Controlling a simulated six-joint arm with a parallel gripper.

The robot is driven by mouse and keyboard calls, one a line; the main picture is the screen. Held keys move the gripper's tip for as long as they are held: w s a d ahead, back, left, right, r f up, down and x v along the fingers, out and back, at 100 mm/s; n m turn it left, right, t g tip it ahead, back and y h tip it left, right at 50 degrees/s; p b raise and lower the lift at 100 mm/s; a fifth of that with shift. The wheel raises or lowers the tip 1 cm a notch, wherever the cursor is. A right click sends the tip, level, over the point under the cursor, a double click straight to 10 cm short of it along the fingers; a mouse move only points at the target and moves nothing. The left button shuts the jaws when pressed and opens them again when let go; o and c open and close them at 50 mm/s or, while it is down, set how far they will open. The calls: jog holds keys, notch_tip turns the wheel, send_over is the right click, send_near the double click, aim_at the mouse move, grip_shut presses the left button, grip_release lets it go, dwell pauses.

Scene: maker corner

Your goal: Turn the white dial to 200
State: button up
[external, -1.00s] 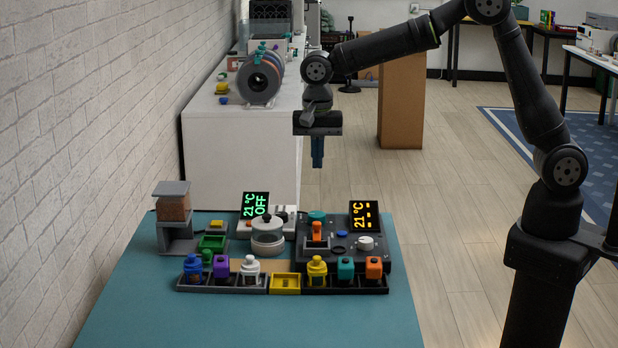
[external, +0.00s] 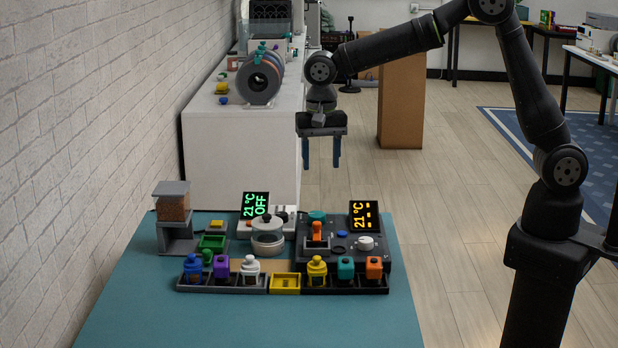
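The white dial (external: 366,243) sits on the right part of a dark control unit (external: 318,260), below an amber display (external: 364,216) reading 21 °C with dashes. My gripper (external: 321,166) hangs well above and behind the unit, to the left of the dial, pointing down. Its two blue fingers are apart with nothing between them. The dial's pointer is too small to read.
A white device with a lidded pot (external: 267,236) and a green display (external: 255,205) reading 21 °C OFF stands left of the unit. Several coloured bottles and blocks fill a rack (external: 238,283) in front. A hopper (external: 174,205) stands at the left. The mat's front (external: 250,325) is clear.

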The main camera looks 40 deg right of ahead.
jog(key=s+d+n, duration=0.2)
jog(key=s+n, duration=0.3)
jog(key=n, duration=2)
send_over(366, 239)
notch_tip(366, 239, down, 18)
jog(key=shift+a+r, duration=0.1)
jog(key=shift+r, duration=0.05)
jog(key=c, duration=1)
